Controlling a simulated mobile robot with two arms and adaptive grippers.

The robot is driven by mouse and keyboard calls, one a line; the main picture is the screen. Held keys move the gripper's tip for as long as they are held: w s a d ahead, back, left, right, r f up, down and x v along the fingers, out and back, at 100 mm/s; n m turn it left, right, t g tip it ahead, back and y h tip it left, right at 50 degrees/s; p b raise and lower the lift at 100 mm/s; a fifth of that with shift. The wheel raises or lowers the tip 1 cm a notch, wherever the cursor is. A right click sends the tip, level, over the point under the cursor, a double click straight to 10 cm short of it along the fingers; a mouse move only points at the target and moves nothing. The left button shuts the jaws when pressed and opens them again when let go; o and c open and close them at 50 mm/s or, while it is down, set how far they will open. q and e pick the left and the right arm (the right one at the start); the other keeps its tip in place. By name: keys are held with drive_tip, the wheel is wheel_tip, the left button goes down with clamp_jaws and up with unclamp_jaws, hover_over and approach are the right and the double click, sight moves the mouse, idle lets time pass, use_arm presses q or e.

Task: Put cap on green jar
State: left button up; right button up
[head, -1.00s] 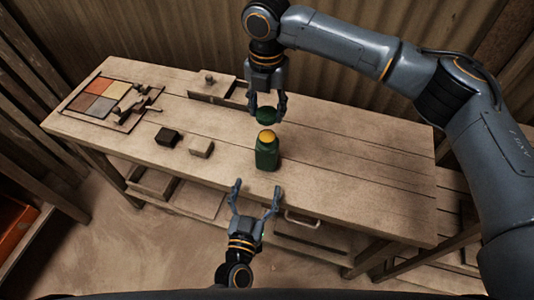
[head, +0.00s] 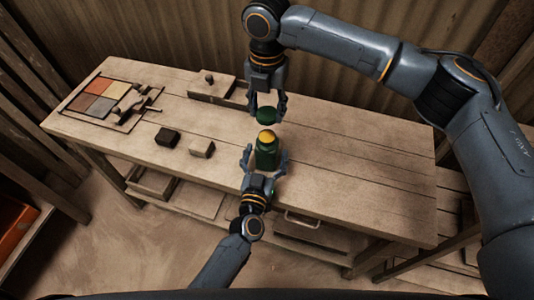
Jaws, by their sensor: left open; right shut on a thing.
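The green jar (head: 267,157) stands upright on the wooden table, with a yellow top showing at its mouth. My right gripper (head: 266,112) points down above and behind the jar and is shut on the green cap (head: 266,117). The cap is apart from the jar's mouth in the picture. My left gripper (head: 265,160) is open, with its fingers on either side of the jar's body. I cannot tell whether the fingers touch the jar.
On the wooden table (head: 360,170), a dark block (head: 167,137) and a lighter block (head: 202,148) lie left of the jar. A tray of coloured tiles (head: 95,92) is at the far left. A wooden piece with a knob (head: 211,84) sits at the back. The table's right side is clear.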

use_arm(q)
clamp_jaws()
use_arm(e)
hover_over(267, 136)
drive_tip(key=shift+f, duration=2.5)
drive_tip(key=shift+s+f, duration=0.1)
drive_tip(key=shift+f, duration=0.8)
drive_tip(key=shift+f, duration=0.55)
